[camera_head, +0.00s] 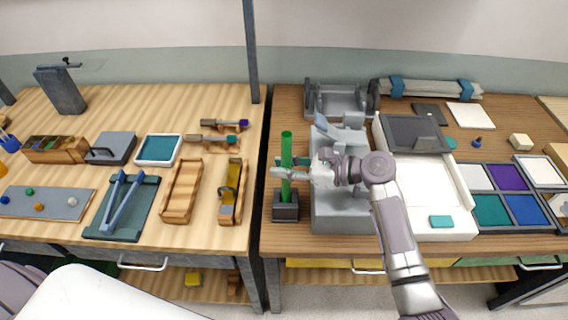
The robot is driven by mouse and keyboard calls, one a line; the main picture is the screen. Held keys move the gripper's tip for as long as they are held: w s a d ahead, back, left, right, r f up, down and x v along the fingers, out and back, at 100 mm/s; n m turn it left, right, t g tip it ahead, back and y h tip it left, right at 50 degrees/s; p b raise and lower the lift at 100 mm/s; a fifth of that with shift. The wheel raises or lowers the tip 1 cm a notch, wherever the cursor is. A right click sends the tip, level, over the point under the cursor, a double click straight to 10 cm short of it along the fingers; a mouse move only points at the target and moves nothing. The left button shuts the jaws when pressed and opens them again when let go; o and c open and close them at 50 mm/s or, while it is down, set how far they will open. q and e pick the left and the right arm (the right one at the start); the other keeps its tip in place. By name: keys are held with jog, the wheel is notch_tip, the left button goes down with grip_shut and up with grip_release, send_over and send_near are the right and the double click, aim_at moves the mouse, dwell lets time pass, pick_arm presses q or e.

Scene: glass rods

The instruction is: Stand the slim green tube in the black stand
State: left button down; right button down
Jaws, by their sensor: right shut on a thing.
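The slim green tube (287,150) stands upright with its lower end at the black stand (286,207). I cannot tell how deep its lower end sits in the stand's opening. The stand is near the front left corner of the right bench. My right gripper (287,172) comes from the right and is shut on the tube at about its middle, above the stand. My left gripper does not show.
A grey machine-like block (338,215) stands just right of the stand. A white tray (452,190) lies further right. A gap between the benches runs left of the stand. Wooden trays (183,191) are on the left bench.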

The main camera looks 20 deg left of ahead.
jog(key=c, duration=0.9)
grip_release()
jog(key=shift+c, duration=0.2)
jog(key=v, duration=1.2)
